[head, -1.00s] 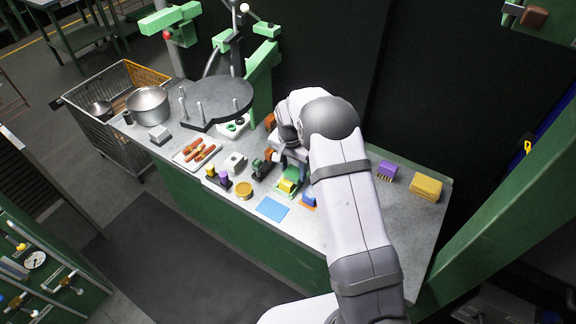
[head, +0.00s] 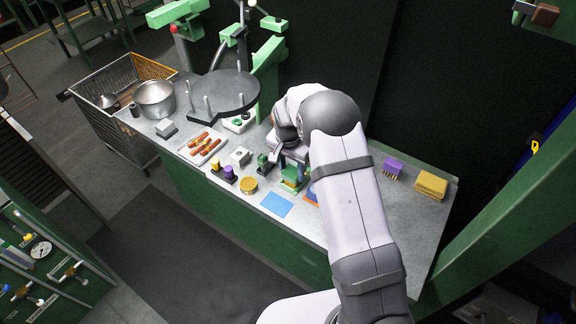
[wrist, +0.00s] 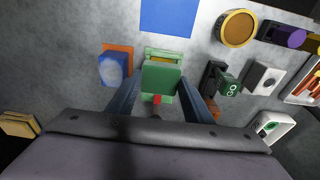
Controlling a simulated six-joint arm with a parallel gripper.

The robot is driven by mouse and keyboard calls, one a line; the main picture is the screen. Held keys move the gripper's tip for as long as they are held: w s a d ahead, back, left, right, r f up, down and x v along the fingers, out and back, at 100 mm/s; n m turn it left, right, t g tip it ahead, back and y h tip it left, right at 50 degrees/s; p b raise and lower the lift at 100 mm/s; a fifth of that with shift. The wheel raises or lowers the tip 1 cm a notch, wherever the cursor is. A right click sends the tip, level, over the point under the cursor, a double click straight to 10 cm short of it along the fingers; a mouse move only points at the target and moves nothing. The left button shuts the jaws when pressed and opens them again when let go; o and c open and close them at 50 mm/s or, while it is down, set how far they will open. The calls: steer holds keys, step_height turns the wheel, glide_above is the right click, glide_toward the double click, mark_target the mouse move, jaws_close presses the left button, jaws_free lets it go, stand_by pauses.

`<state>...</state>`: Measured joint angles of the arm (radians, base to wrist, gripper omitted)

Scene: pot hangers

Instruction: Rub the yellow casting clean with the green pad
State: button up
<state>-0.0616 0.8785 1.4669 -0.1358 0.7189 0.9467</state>
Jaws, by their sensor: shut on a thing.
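My gripper (wrist: 158,95) is shut on the green pad (wrist: 161,79), which sits between its two blue-grey fingers in the wrist view. A small red piece shows at the pad's near edge. The yellow casting (wrist: 164,52) shows as a thin strip past the pad's far edge, with green around it; the pad hides most of it. In the head view the green pad and casting are small below my wrist, partly hidden by my arm. I cannot tell whether the pad touches the casting.
A blue block on an orange base (wrist: 115,67) stands close to the left finger. A blue sheet (wrist: 166,17) lies beyond. A round yellow-topped tin (wrist: 238,29) and a dark block with a green GO face (wrist: 229,85) are to the right.

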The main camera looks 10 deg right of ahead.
steer(key=shift+s+d, duration=0.6)
steer(key=shift+s, duration=0.05)
steer(key=shift+w+a+b, duration=0.3)
steer(key=shift+w+a, duration=1.15)
steer(key=shift+w, duration=0.05)
steer(key=shift+s+d+f, duration=0.1)
steer(key=shift+s+d, duration=1.35)
steer(key=shift+w+a, duration=1.4)
steer(key=shift+w+a+r, duration=0.2)
steer(key=shift+r, duration=0.05)
steer(key=shift+r+p, duration=2.3)
steer(key=shift+r, duration=1.65)
